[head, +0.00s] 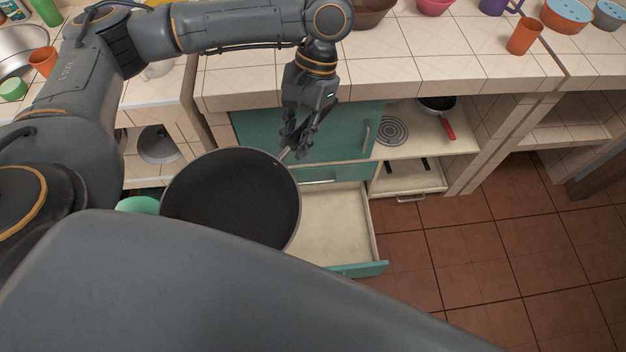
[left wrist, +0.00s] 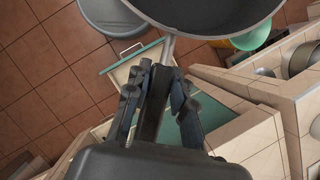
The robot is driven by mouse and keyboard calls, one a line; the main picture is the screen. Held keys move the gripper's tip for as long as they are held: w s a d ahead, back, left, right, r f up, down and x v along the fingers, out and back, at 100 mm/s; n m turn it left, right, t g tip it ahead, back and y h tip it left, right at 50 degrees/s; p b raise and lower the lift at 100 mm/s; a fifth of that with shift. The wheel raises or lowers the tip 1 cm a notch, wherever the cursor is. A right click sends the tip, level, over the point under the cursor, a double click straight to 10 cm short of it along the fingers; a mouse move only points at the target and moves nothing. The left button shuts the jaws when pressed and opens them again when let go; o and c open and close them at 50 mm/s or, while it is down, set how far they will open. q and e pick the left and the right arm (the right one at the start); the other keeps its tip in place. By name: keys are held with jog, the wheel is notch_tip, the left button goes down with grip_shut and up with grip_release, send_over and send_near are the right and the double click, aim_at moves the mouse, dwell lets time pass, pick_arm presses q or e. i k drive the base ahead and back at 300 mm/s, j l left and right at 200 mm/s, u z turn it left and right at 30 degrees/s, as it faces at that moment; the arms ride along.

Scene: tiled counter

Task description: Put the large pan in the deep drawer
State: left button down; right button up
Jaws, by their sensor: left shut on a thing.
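The large dark pan (head: 230,200) hangs in the air in the head view, its round bowl facing up. The left wrist view shows the handle (left wrist: 168,50) between the fingers (left wrist: 160,85) and part of the pan (left wrist: 210,12). The deep drawer (head: 335,225) with a teal front is pulled out and looks empty where I see it. The pan and my arm hide its left part. In the head view, the pan overlaps the drawer's left side. My right gripper is not in view.
A smaller pan with a red handle (head: 448,125) sits on the shelf at right. A shallow drawer (head: 410,178) below it is partly open. Cups and bowls, including an orange cup (head: 524,36), stand on the tiled counter (head: 440,60). The tiled floor (head: 500,250) at right is clear.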

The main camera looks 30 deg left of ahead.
aim_at(318, 224)
jog(key=l+u, duration=0.1)
jog(key=u, duration=0.3)
jog(key=i+l+u, duration=0.1)
jog(key=u, duration=0.3)
jog(key=l, duration=0.1)
